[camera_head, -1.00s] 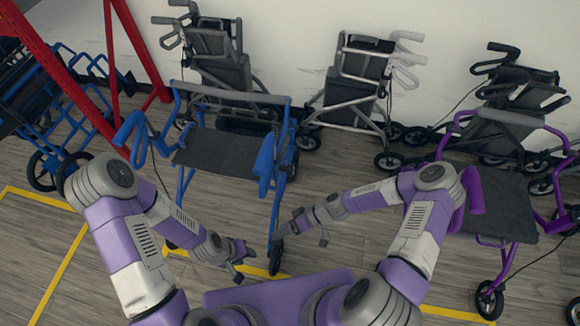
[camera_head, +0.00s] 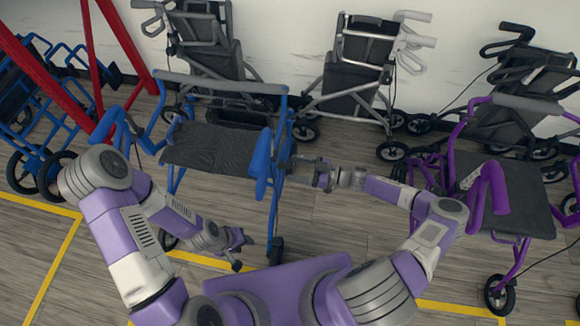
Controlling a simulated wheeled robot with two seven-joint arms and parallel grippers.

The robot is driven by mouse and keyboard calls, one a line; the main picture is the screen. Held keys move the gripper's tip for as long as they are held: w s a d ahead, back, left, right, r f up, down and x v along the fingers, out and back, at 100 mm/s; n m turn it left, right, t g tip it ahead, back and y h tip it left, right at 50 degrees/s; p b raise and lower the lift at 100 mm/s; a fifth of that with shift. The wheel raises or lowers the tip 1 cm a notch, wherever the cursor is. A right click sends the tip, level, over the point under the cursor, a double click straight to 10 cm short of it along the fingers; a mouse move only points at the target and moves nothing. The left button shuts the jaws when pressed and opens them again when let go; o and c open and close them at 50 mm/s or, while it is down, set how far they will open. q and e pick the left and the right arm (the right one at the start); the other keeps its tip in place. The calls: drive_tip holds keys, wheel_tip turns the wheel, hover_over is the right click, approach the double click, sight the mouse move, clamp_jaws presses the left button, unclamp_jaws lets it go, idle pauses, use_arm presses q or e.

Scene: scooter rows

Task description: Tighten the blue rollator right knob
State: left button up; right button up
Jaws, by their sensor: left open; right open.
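The blue rollator (camera_head: 222,82) stands in front of me, with a black seat (camera_head: 210,148) and blue side handles. My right gripper (camera_head: 292,168) is at the rollator's right side, just right of the blue right handle (camera_head: 263,165). Its fingers point left toward the frame and are open. The right knob cannot be made out; it is small or hidden by the gripper and frame. My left gripper (camera_head: 243,250) is open and empty, low in front of the rollator, left of its front right wheel (camera_head: 275,250).
A purple rollator (camera_head: 505,190) stands at the right. Grey rollators (camera_head: 355,70) line the wall behind. A red frame (camera_head: 125,45) and another blue walker (camera_head: 30,95) are at the left. Yellow floor lines (camera_head: 55,268) run nearby.

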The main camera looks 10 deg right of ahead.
drive_tip(key=shift+x, duration=1.3)
drive_tip(key=c, duration=1)
drive_tip(key=shift+o, duration=0.2)
